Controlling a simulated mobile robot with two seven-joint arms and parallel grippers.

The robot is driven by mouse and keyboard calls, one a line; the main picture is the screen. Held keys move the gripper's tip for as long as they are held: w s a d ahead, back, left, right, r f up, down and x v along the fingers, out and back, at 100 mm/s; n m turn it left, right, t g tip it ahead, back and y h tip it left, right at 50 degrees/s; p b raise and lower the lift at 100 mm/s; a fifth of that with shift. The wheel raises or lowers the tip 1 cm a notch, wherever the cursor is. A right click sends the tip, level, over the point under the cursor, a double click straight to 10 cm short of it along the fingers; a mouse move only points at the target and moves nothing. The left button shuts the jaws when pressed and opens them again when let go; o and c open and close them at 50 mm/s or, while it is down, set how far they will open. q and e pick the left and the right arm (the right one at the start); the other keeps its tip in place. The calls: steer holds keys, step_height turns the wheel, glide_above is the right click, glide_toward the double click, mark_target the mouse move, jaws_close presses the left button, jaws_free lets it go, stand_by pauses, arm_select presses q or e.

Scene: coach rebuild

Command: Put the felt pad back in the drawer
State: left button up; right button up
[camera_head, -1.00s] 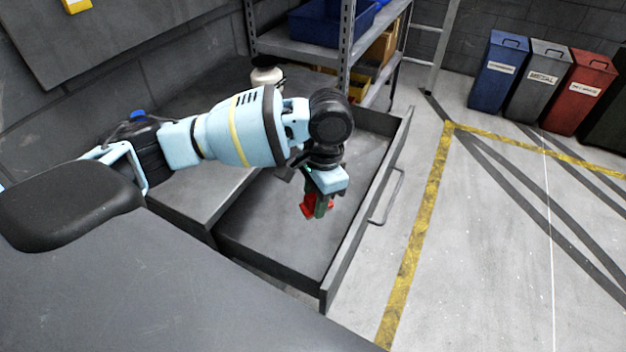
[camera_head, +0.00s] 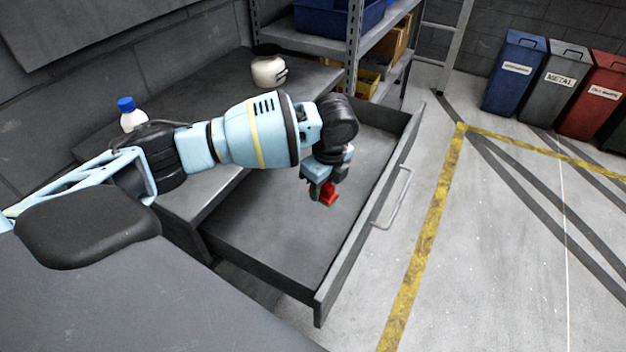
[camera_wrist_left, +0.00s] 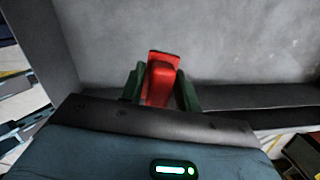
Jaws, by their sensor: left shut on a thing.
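The felt pad is a small red piece (camera_head: 328,194). It also shows in the left wrist view (camera_wrist_left: 162,78), between the two green fingers. My left gripper (camera_head: 321,195) is shut on it and holds it over the open drawer (camera_head: 285,243), inside the outline of its walls. The wrist view shows the drawer's grey floor (camera_wrist_left: 215,40) beyond the pad. I cannot tell how high the pad is above that floor. The part of the drawer floor that shows is bare; my arm hides some of it. My right gripper is not in view.
The drawer's front panel has a handle (camera_head: 392,200). The workbench (camera_head: 185,95) holds a white bottle with a blue cap (camera_head: 131,117) and a cream jar (camera_head: 268,70). A shelf rack (camera_head: 353,45) stands behind. Bins (camera_head: 553,80) stand far right on open floor.

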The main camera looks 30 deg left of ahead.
arm_select(q)
steer(key=shift+w+a+f+m, duration=0.35)
steer(key=shift+w+m, duration=0.25)
steer(key=shift+m, duration=0.2)
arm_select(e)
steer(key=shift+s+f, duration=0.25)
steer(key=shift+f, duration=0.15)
arm_select(q)
glide_above(320, 219)
steer(key=f, duration=0.4)
steer(key=shift+s+d+f+b, duration=0.15)
steer(key=shift+d+b, duration=0.1)
steer(key=shift+b, duration=0.15)
steer(key=shift+f+b, duration=0.3)
steer(key=shift+f, duration=2.55)
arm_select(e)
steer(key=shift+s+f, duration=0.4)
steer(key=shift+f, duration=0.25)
arm_select(q)
steer(key=shift+f, duration=0.2)
steer(key=o, duration=0.9)
steer(key=shift+o, duration=0.2)
